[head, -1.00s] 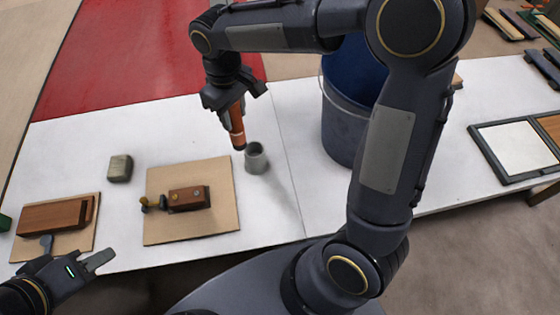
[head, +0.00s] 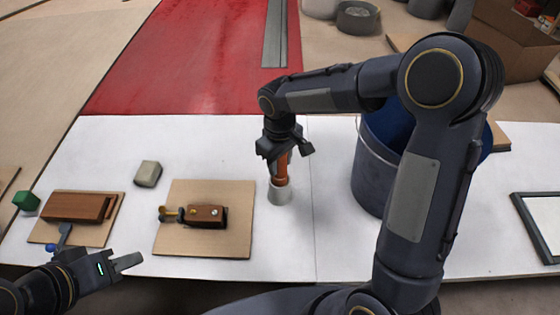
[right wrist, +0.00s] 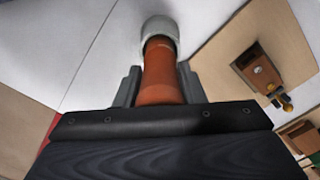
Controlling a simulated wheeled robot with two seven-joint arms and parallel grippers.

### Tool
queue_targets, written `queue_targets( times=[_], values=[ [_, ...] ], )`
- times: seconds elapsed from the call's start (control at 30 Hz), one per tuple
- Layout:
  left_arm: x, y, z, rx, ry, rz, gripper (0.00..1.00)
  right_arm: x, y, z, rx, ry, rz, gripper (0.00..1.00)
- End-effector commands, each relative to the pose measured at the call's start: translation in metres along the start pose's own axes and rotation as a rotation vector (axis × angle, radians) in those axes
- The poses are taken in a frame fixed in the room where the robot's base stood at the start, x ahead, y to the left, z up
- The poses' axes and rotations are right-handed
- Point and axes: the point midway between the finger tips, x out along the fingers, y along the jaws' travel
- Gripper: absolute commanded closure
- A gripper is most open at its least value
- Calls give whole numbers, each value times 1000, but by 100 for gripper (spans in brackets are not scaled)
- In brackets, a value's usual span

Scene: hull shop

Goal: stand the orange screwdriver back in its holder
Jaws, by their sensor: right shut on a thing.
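The orange screwdriver (head: 281,168) is upright in the head view, with its lower end at the mouth of the grey cup-shaped holder (head: 279,195). In the right wrist view the screwdriver (right wrist: 161,75) runs into the holder (right wrist: 158,29); how deep it sits is hidden. My right gripper (head: 284,153) is shut on the screwdriver's upper part, above the holder. My left gripper (head: 128,262) is empty at the table's front left edge, its fingers seen apart only in part.
A blue bucket (head: 372,170) stands right of the holder. A board with a brown wooden block and brass knob (head: 207,215) lies to the left. A grey block (head: 148,173), a wooden plane (head: 76,207) and a green block (head: 26,201) are further left.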

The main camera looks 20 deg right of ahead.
Motion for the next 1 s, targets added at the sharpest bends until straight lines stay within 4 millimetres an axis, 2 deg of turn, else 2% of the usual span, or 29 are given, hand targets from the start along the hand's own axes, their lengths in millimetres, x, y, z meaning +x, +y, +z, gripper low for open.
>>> queue_targets(
  times=[0.63, 0.67, 0.8, 1.0],
  values=[
    [7, -3, 4, 0, 0, 0, 64, 14, 0, -1, 0, 3, 0, 87],
    [7, -3, 4, 0, 0, 0, 64, 14, 0, 0, 0, 2, 0, 63],
    [6, -3, 3, 0, 0, 0, 64, 13, 0, 0, 0, 1, 0, 44],
    [6, -3, 3, 0, 0, 0, 64, 13, 0, 0, 0, 1, 0, 42]
  ],
)
